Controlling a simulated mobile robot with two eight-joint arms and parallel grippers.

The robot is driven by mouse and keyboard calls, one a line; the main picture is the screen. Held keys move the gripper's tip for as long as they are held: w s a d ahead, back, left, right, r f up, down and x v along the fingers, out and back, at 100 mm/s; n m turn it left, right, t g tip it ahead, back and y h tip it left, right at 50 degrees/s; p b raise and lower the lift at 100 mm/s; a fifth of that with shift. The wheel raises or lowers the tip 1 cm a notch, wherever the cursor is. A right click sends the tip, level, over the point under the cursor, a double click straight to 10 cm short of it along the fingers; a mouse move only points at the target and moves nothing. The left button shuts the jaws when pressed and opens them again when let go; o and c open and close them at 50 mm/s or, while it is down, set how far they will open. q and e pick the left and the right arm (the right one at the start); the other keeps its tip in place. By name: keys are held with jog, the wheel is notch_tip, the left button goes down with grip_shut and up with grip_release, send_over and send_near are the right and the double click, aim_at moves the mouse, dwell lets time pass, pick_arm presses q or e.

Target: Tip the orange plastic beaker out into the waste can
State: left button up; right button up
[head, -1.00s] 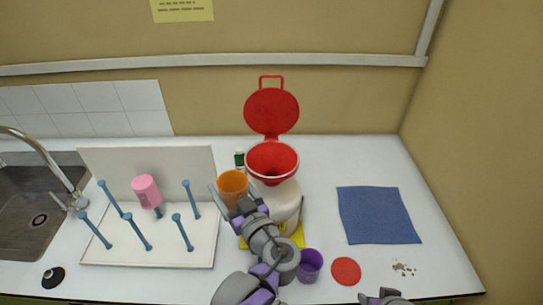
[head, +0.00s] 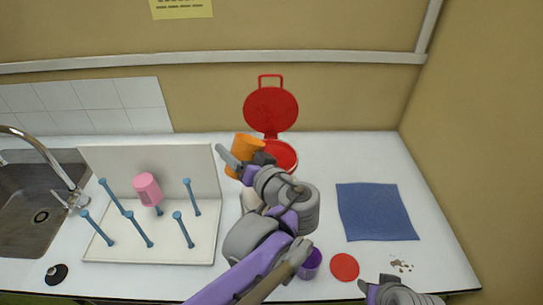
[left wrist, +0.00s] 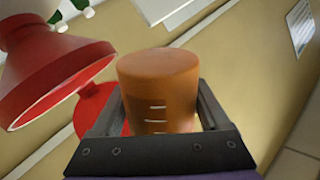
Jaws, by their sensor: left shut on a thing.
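My left gripper (head: 245,163) is shut on the orange plastic beaker (head: 247,144) and holds it raised, left of the waste can's red funnel (head: 285,155). In the left wrist view the beaker (left wrist: 158,85) sits between both fingers, with pale marks on its side; its contents cannot be made out. The funnel (left wrist: 55,75) is to its left there, apart from it in the picture. The waste can's red lid (head: 270,108) stands open behind. My left arm hides most of the white can body. My right gripper (head: 378,290) is partly in view at the bottom edge; its jaws are unclear.
A white drying rack (head: 105,250) with blue pegs holds a pink beaker (head: 147,188). A purple cup (head: 311,263) and a red disc (head: 344,267) lie near the front. A blue cloth (head: 376,212) is at right. A sink (head: 30,215) is at far left.

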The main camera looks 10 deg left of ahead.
pick_arm(q)
jog(key=shift+d+r+m, duration=0.15)
jog(key=shift+r+m, duration=0.05)
jog(key=shift+m, duration=0.3)
jog(key=shift+w+r+m+g+b, duration=0.2)
jog(key=shift+r+m+g+b, duration=0.1)
jog(key=shift+m+g+b, duration=0.15)
jog(key=shift+f+m+g+b, duration=0.35)
jog(key=shift+f+m+b, duration=0.3)
jog(key=shift+b, duration=0.1)
jog(key=shift+s+r+m, duration=0.3)
jog(key=shift+r+m, duration=0.1)
jog(key=shift+r, duration=0.3)
jog(key=shift+w, duration=0.15)
jog(key=shift+w+m+g, duration=0.25)
jog(key=shift+m+g, duration=0.05)
jog(key=shift+m, duration=0.1)
jog(key=shift+s+b, duration=0.25)
jog(key=shift+b, duration=0.15)
pick_arm(e)
jog(key=s+f, duration=0.3)
jog(key=f, duration=0.2)
jog(key=shift+g, duration=0.3)
